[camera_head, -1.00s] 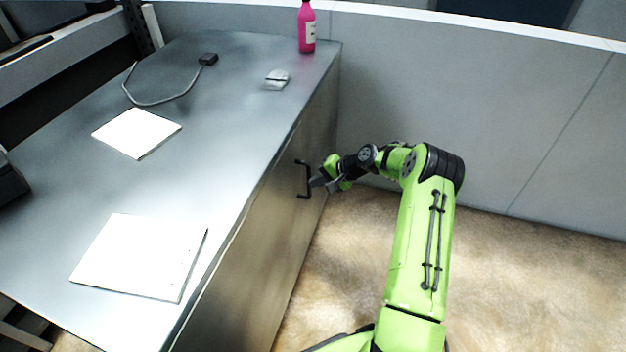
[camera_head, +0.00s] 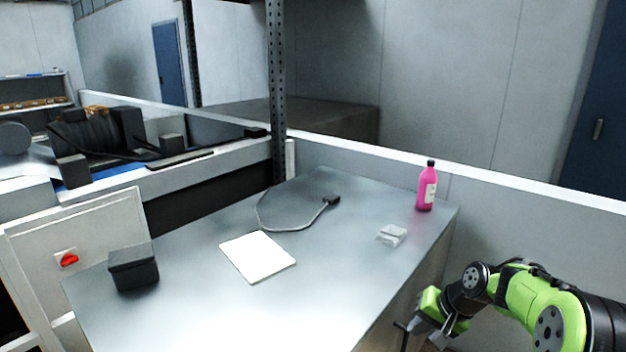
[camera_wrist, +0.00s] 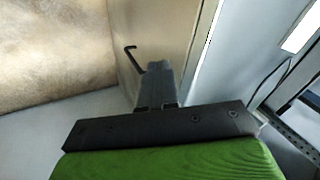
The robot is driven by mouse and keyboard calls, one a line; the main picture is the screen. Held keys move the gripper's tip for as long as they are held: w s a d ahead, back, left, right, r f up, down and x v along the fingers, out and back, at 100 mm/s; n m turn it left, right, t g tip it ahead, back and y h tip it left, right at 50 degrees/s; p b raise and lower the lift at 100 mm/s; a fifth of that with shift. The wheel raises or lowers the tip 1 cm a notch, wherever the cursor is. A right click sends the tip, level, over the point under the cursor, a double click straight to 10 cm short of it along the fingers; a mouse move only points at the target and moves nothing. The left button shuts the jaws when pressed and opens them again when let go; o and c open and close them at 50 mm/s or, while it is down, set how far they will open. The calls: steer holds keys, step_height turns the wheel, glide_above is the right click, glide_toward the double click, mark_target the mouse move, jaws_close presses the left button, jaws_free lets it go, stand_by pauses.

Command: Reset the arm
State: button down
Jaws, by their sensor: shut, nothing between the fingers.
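My gripper (camera_wrist: 156,84) shows in the wrist view with its grey fingers together and nothing between them. It is beside the black handle (camera_wrist: 133,58) on the front panel of the metal bench; I cannot tell whether they touch. In the head view my gripper (camera_head: 416,328) is at the lower right, beside the bench's front side, with the handle (camera_head: 402,327) partly in view just left of it. My green arm bends down from the right edge of the picture.
The metal bench top (camera_head: 330,285) holds a white paper sheet (camera_head: 257,256), a grey cable (camera_head: 290,230), a small pale packet (camera_head: 391,235), a pink bottle (camera_head: 427,188) and a dark box (camera_head: 133,268). A low white wall (camera_head: 510,205) runs behind. A perforated post (camera_head: 276,90) rises at the back.

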steer(key=s+a+r+n+h+p, duration=0.3)
steer(key=s+a+r, duration=0.4)
steer(key=s+r, duration=0.6)
steer(key=s+a+r+n+p, duration=0.1)
steer(key=s+r+p, duration=0.1)
steer(key=s, duration=0.6)
steer(key=s+a+r+n+t+p, duration=0.1)
steer(key=s+r, duration=0.2)
steer(key=s, duration=0.5)
steer(key=shift+r+h+p, duration=0.25)
steer(key=shift+h+p, duration=0.15)
